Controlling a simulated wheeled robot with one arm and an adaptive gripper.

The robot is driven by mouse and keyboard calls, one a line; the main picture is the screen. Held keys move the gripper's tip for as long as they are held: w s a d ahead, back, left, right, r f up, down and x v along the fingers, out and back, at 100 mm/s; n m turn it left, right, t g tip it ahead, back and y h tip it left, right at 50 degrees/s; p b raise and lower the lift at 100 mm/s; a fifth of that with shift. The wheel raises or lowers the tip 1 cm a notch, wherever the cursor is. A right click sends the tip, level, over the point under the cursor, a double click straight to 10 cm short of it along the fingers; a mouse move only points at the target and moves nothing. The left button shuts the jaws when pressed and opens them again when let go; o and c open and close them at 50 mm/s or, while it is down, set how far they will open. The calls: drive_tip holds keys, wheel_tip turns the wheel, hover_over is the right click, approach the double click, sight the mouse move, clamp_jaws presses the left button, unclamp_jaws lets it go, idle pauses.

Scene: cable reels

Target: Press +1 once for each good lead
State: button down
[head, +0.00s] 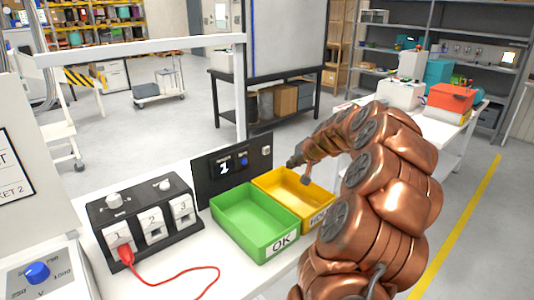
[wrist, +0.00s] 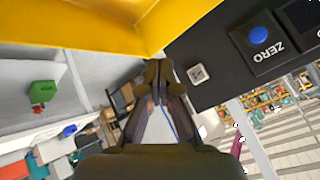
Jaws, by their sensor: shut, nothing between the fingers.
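A black counter panel (head: 205,185) stands behind the trays, with a display (head: 224,167) reading 1. It has a blue button (head: 244,161), labelled ZERO in the wrist view (wrist: 259,34), and a small pale square button (head: 266,151) at its right end, also in the wrist view (wrist: 197,73). I cannot read a +1 label. My gripper (head: 292,162) is shut and empty, above the yellow tray and right of the panel, apart from it. Its fingers (wrist: 159,75) show in the wrist view. A red lead (head: 190,272) has its plug at socket 1 of the black three-socket box (head: 150,238).
The green tray (head: 240,205) marked OK and the yellow tray (head: 313,196) sit side by side and look empty. A meter with a blue knob (head: 37,272) stands front left. A white frame post (head: 240,95) rises behind the panel.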

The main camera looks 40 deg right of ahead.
sight(266, 151)
drive_tip(key=shift+w, duration=0.1)
drive_tip(key=shift+w+p, duration=1.5)
drive_tip(key=shift+w, duration=2.85)
drive_tip(key=shift+w, duration=0.2)
drive_tip(key=shift+w, duration=0.2)
drive_tip(key=shift+w, duration=0.45)
drive_tip(key=shift+s+b, duration=0.15)
drive_tip(key=shift+b, duration=0.2)
drive_tip(key=shift+s+b, duration=0.4)
drive_tip(key=shift+s, duration=0.3)
